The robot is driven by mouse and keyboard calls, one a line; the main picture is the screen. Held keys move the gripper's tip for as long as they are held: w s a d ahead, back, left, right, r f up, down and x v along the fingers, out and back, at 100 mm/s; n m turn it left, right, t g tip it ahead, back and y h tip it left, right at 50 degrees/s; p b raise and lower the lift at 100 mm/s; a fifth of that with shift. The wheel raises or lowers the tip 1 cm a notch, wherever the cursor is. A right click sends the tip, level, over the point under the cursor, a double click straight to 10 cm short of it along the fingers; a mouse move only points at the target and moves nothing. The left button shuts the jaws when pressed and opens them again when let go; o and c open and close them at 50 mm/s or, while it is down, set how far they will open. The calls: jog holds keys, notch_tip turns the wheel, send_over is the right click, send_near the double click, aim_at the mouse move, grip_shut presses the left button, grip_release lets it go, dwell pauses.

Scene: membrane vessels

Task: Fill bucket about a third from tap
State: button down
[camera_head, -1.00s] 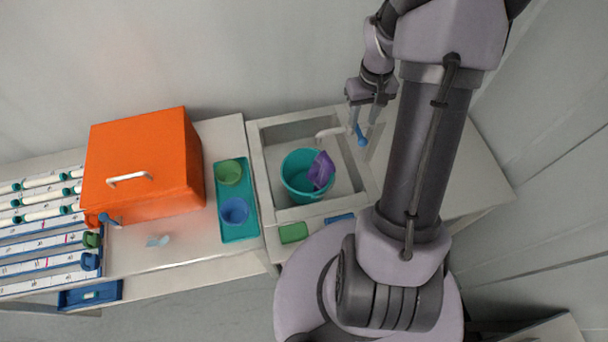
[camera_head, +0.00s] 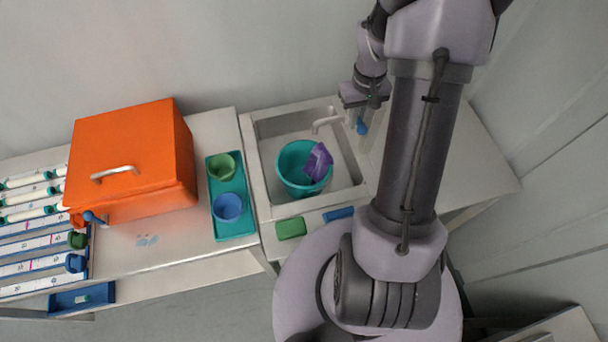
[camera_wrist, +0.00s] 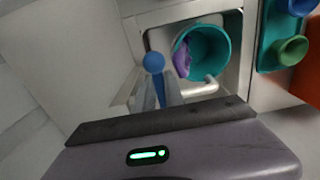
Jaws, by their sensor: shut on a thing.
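The teal bucket (camera_head: 297,181) stands in the sink basin (camera_head: 345,190). A purple thing (camera_head: 317,161) sits at its right side and partly covers its mouth. The tap (camera_head: 326,122) has a pale spout reaching over the sink toward the bucket; I cannot make out any water. My gripper (camera_head: 358,118) is at the blue tap handle (camera_head: 362,127), right of the spout. In the wrist view my gripper (camera_wrist: 158,88) is shut on the lever, with its blue knob (camera_wrist: 154,63) past the fingertips. The bucket (camera_wrist: 210,52) also shows there; its water level cannot be told.
A teal tray (camera_head: 236,228) with a green cup (camera_head: 222,167) and a blue cup (camera_head: 228,207) stands left of the sink. An orange box (camera_head: 130,155) is farther left. Green (camera_head: 291,228) and blue (camera_head: 339,214) pads lie on the sink's front edge. The counter right of the sink is clear.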

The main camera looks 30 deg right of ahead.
jog(key=w+a+m+b, duration=0.4)
jog(key=m+b, duration=0.3)
jog(key=m, duration=0.7)
jog(key=shift+w+m, duration=0.3)
jog(key=shift+w, duration=0.05)
jog(key=shift+s+a+f, duration=0.1)
dwell(6.2)
